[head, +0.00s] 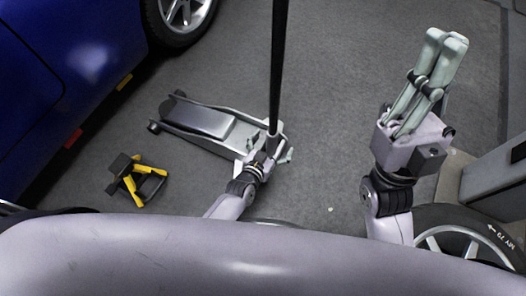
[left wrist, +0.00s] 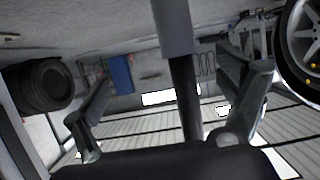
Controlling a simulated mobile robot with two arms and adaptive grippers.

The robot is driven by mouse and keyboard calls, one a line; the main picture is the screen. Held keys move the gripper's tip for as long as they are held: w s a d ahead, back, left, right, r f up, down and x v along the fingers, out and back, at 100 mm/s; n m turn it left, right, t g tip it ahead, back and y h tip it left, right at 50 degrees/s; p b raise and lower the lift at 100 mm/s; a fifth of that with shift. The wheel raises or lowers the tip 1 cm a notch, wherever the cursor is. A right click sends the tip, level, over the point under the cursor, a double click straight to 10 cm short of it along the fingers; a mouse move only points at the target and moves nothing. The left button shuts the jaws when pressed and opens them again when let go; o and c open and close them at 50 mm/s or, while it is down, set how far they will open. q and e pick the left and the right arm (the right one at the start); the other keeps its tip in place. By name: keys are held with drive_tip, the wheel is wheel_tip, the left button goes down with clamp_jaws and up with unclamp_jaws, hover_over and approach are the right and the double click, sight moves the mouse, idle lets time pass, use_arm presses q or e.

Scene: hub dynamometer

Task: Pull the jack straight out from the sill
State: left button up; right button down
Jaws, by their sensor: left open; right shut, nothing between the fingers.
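The jack (head: 205,125) is a low grey trolley on the floor, its front end toward the blue car (head: 90,55) and a visible strip of floor between it and the sill (head: 97,112). Its black handle (head: 279,65) rises steeply from the right end. My left gripper (head: 268,145) is at the foot of the handle. In the left wrist view the handle (left wrist: 186,95) with its grey sleeve (left wrist: 172,28) stands between the two spread fingers; I cannot tell whether they touch it. My right gripper (head: 446,42) is shut and empty, raised at the right, away from the jack.
A yellow and black stand (head: 135,181) sits on the floor left of my left arm. A loose wheel (head: 462,238) and a grey cabinet (head: 497,175) stand at the right. Floor behind the jack is clear.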

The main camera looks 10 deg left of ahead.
use_arm(q)
drive_tip(key=p+v, duration=0.4)
drive_tip(key=v, duration=0.2)
drive_tip(key=shift+a, duration=0.3)
use_arm(e)
drive_tip(key=w+a+f+g+h, duration=0.1)
drive_tip(key=w+f+g+h, duration=0.3)
drive_tip(key=w+f+g, duration=0.7)
drive_tip(key=shift+w+a+f, duration=0.2)
drive_tip(key=shift+w+f, duration=0.25)
drive_tip(key=shift+f, duration=0.35)
